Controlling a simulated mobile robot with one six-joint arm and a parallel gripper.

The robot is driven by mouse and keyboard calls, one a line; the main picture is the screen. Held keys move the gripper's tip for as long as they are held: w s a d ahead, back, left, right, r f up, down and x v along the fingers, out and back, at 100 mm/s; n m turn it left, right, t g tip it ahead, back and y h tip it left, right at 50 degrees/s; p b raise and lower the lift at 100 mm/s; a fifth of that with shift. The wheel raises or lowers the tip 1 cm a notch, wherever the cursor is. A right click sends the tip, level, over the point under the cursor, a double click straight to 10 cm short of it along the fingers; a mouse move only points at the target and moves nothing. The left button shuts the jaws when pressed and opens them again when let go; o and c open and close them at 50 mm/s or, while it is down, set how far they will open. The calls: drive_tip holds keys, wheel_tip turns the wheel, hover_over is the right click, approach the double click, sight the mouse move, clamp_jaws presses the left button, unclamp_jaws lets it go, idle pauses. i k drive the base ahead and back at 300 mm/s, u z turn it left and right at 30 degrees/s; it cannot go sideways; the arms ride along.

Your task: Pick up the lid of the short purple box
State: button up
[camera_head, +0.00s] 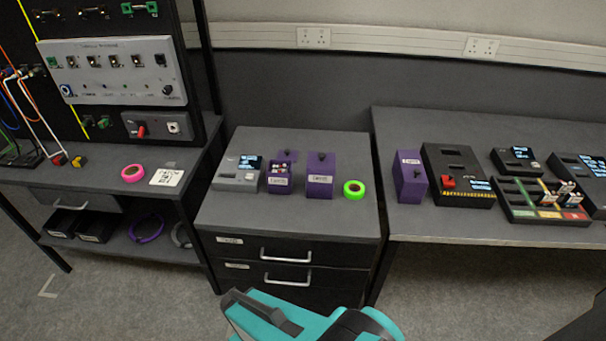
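A short purple box (279,184) with a white label stands on the middle drawer cabinet. Its top looks open, and small pale and reddish items show inside. A purple lid-like piece (291,154) with a dark knob shows just behind it; whether it lies on the cabinet top or rests against the box I cannot tell. A taller purple box (320,187) with a dark knob on top stands close to its right. Teal and black parts of my arm show at the bottom centre, well in front of the boxes. My gripper's fingertips are not visible.
A grey device (236,180) stands left of the short box, and a green tape roll (354,188) lies right of the tall one. The cabinet top's (285,220) front is clear. The right table holds another purple box (410,183) and several black devices.

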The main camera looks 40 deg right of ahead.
sight(287, 154)
drive_tip(key=z, duration=0.95)
drive_tip(key=k, duration=1)
drive_tip(key=i, duration=0.8)
drive_tip(key=z, duration=0.05)
